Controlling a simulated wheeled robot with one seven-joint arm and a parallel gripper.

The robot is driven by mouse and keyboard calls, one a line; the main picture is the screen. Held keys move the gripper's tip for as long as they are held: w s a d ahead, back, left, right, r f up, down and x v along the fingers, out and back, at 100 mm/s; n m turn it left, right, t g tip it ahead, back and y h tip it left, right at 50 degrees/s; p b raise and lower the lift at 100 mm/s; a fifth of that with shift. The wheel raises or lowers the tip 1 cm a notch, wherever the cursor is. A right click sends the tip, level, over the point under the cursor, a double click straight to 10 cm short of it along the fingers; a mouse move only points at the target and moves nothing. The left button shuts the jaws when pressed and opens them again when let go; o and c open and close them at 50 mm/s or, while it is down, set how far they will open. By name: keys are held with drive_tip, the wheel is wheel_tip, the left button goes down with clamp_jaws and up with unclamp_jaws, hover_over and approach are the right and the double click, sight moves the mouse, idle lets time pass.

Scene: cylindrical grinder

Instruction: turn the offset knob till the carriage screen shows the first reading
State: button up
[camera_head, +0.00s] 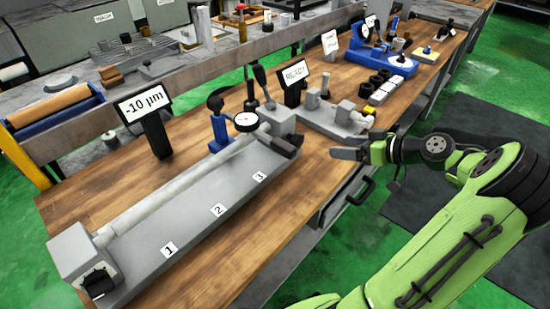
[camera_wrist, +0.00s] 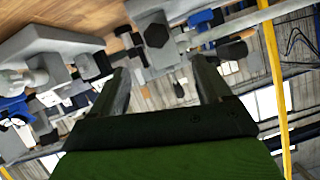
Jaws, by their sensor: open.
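The screen (camera_head: 143,103) on a black post behind the grey grinder bed (camera_head: 200,222) reads "-10 µm". A black knob (camera_head: 288,146) sticks out at the bed's right end, near the round dial gauge (camera_head: 246,121). Another black part (camera_head: 98,283) is on the left end block. I cannot tell for sure which is the offset knob. My gripper (camera_head: 345,153) is to the right of the right-end knob, apart from it. In the wrist view, my gripper (camera_wrist: 162,82) is open and empty, with a black six-sided knob (camera_wrist: 156,35) beyond the fingertips.
The bed carries labels 1, 2 and 3. A "REJECT" sign (camera_head: 294,73) and grey fixtures (camera_head: 338,115) stand behind my gripper. A blue stand (camera_head: 382,62) is farther back. The wooden bench top (camera_head: 235,254) is bare in front of the bed.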

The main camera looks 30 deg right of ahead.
sight(301, 141)
drive_tip(key=b+x, duration=0.1)
drive_tip(key=x, duration=0.4)
drive_tip(key=b+x, duration=0.1)
drive_tip(key=x, duration=0.4)
drive_tip(key=b+x, duration=0.1)
drive_tip(key=x, duration=0.4)
drive_tip(key=shift+w+d, duration=0.25)
drive_tip(key=shift+d, duration=0.15)
drive_tip(key=shift+r, duration=0.1)
drive_tip(key=shift+c, duration=0.2)
drive_tip(key=c, duration=1)
